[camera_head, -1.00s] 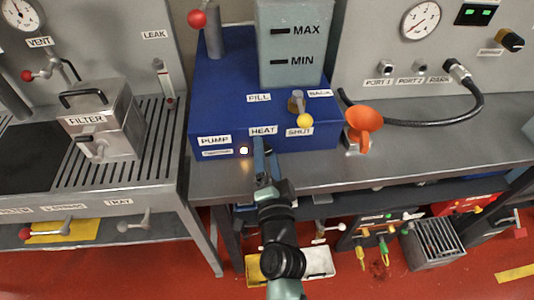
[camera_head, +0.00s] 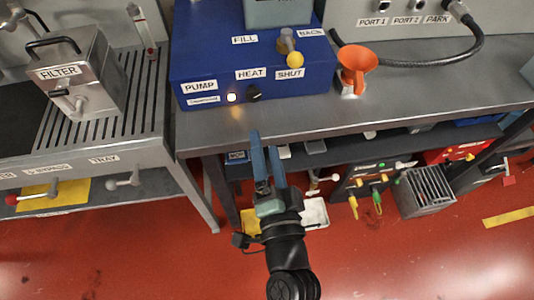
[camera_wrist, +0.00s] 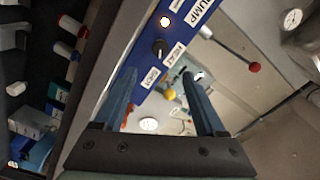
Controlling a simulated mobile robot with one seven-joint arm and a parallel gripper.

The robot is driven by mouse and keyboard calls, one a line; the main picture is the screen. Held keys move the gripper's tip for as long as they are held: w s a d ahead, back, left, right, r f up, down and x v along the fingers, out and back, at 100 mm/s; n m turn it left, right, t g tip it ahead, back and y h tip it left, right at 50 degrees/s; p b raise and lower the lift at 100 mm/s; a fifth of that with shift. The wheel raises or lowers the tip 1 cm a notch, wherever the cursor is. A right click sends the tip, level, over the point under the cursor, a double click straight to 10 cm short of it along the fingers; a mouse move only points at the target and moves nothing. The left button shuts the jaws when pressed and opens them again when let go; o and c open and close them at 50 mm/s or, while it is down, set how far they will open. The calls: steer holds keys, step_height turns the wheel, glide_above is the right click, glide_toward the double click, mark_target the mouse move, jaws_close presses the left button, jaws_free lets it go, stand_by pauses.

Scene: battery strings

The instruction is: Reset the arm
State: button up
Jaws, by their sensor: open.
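My gripper (camera_head: 268,160) is open and empty, with two blue fingers apart. In the head view it is in front of the bench edge, below the blue box (camera_head: 210,68). The box carries PUMP, HEAT, FILL, SHUT and BACK labels. A dark knob (camera_head: 254,93) sits under the HEAT label, and a lit lamp (camera_head: 232,97) is left of it. In the wrist view, the knob (camera_wrist: 158,47) and the lit lamp (camera_wrist: 165,21) show ahead of the fingers (camera_wrist: 160,100), with nothing between the fingertips.
A yellow-tipped valve (camera_head: 294,58) is on the box, and an orange funnel (camera_head: 355,62) stands right of it. A filter housing (camera_head: 78,78) is on the left bench. A shelf below the bench holds several items. Red floor (camera_head: 400,260) in front is clear.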

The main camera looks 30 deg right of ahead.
steer(key=shift+s+a, duration=0.1)
steer(key=shift+s, duration=0.2)
stand_by(0.4)
steer(key=w+a+r+n+t+y+p, duration=0.2)
steer(key=w+a+r+n, duration=0.1)
steer(key=r, duration=0.8)
steer(key=w+a+r+n+t+y+p, duration=0.1)
steer(key=w+a+r+n+t+p, duration=0.2)
steer(key=r, duration=0.8)
steer(key=w+a+r+n+y+p, duration=0.15)
steer(key=r+n, duration=0.25)
steer(key=r, duration=0.6)
steer(key=s+a+r+n+t+p, duration=0.1)
steer(key=s+r, duration=0.1)
steer(key=r, duration=0.7)
steer(key=s+a+r+n+t+p, duration=0.2)
steer(key=r, duration=0.7)
steer(key=s+a+r+n+t+p, duration=0.1)
steer(key=s+a+r+n+t, duration=0.1)
steer(key=r, duration=0.8)
steer(key=shift+s+a+p, duration=0.2)
steer(key=shift+s+p, duration=0.1)
steer(key=shift+s, duration=0.2)
